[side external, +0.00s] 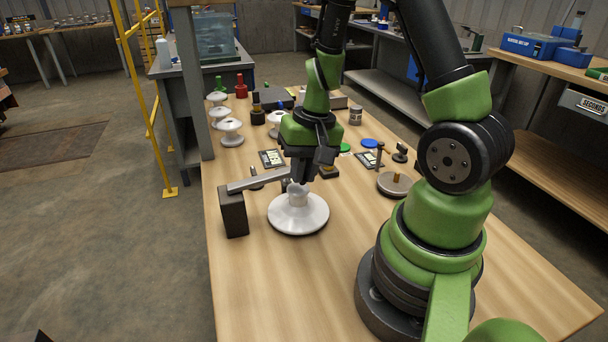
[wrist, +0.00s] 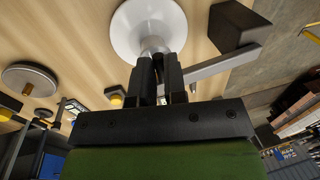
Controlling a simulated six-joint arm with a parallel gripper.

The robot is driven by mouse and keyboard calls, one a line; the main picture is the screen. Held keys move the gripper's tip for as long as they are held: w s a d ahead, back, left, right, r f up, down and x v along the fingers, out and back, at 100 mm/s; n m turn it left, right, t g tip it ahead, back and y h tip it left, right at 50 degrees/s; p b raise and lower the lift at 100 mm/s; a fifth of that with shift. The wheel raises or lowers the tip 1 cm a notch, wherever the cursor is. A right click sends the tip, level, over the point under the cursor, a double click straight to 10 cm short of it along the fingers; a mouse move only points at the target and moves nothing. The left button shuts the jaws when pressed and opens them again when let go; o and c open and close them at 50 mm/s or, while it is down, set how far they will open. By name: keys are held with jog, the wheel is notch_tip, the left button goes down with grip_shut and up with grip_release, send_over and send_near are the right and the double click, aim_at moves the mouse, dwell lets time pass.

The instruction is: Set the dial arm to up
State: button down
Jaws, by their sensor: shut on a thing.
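In the wrist view my fingers (wrist: 159,62) meet the neck of the white insulator (wrist: 150,28). A grey bar (side external: 258,180) reaches from the dark block to beside my fingers; whether they touch is unclear. A small upright lever (side external: 380,152) stands by a dark marked panel (side external: 367,160) beyond my gripper. I cannot tell for sure which part is the dial arm.
The dark block (side external: 233,213) stands close left of the insulator. A round grey plate with a peg (side external: 394,184) lies to the right. Several white insulators (side external: 230,133) stand at the far left. Another marked panel (side external: 271,158) lies behind my gripper.

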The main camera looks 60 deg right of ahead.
jog(key=w+a+r+g+h, duration=0.7)
jog(key=w+a+g+h, duration=0.1)
jog(key=w+a, duration=0.4)
jog(key=shift+r, duration=0.35)
dwell(1.1)
jog(key=shift+w+a, duration=0.1)
jog(key=shift+a, duration=0.15)
jog(key=c, duration=1.2)
grip_release()
jog(key=shift+o, duration=0.2)
jog(key=shift+d+r, duration=0.1)
jog(key=shift+d, duration=0.15)
